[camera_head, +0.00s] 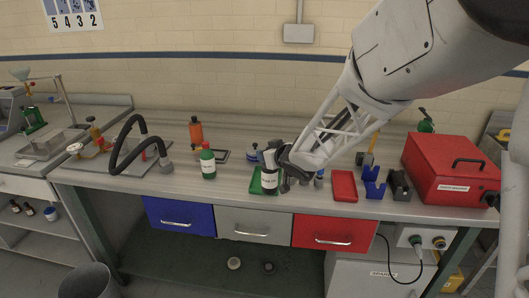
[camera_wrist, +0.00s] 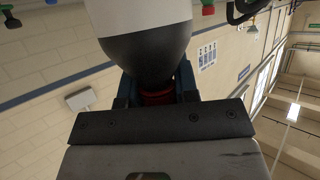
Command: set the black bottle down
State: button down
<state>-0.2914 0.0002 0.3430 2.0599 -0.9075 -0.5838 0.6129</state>
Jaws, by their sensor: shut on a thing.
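The black bottle (camera_head: 270,181) has a wide white label and stands upright, as far as I can tell, at the green tray (camera_head: 256,184) near the front edge of the bench. My gripper (camera_head: 275,157) is shut on its upper part. In the wrist view the bottle (camera_wrist: 145,50) fills the top middle, with its dark shoulder and white label showing. My gripper (camera_wrist: 157,88) closes around its neck, where a red part shows. Whether the bottle's base touches the tray cannot be told, and much of the tray is hidden behind the bottle.
A green bottle (camera_head: 208,163) and an orange bottle (camera_head: 196,132) stand to the left. A red tray (camera_head: 344,186), a blue holder (camera_head: 373,184) and a red case (camera_head: 451,168) are to the right. The bench between faucet and green bottle is clear.

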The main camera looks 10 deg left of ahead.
jog(key=w+a, duration=0.2)
jog(key=w, duration=0.4)
jog(key=shift+w+a+f, duration=0.25)
jog(key=shift+a+f, duration=0.05)
jog(key=shift+f, duration=1.85)
jog(key=c, duration=0.9)
grip_release()
jog(key=shift+o, duration=0.2)
jog(key=shift+s, duration=0.1)
jog(key=v, duration=1.2)
